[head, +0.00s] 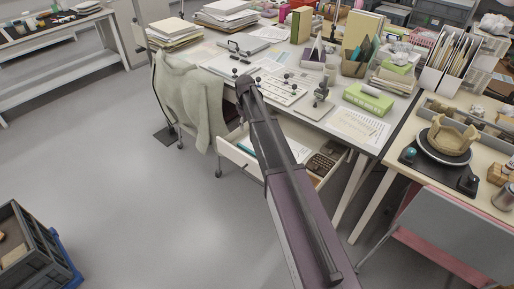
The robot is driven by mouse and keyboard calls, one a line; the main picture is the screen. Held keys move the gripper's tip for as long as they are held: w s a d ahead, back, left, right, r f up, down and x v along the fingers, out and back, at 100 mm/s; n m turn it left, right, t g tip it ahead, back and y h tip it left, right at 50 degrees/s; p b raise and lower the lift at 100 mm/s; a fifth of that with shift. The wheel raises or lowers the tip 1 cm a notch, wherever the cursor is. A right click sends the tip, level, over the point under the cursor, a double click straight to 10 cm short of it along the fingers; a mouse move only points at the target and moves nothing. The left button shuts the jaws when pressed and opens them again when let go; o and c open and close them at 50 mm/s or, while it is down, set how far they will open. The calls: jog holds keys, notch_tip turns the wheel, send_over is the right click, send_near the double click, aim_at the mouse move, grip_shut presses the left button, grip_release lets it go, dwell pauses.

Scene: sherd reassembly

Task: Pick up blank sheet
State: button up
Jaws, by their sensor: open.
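I cannot single out a blank sheet with certainty. A pale sheet (298,149) shows in the open desk drawer (241,157), partly behind my arm. White papers (222,66) lie on the desk near its left edge, too small to tell if they are blank. A sheet with printed lines (358,127) lies at the desk's front right. My arm reaches from the bottom of the head view up to the desk's front edge. My gripper's fingers cannot be made out; the arm's far end is dark and hides what is behind it.
A chair with a pale garment (190,100) stands left of the drawer. Paper stacks (225,12), a small microscope (321,92) and a green box (368,98) crowd the desk.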

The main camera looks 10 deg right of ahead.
jog(key=shift+f, duration=0.1)
dwell(0.3)
jog(key=b, duration=0.9)
send_over(248, 149)
notch_tip(248, 149, down, 8)
jog(key=shift+w+a+f, duration=0.15)
jog(key=shift+f, duration=0.05)
jog(key=shift+s+f+b, duration=0.2)
jog(key=shift+f+b, duration=2.2)
jog(key=shift+f, duration=0.2)
grip_shut()
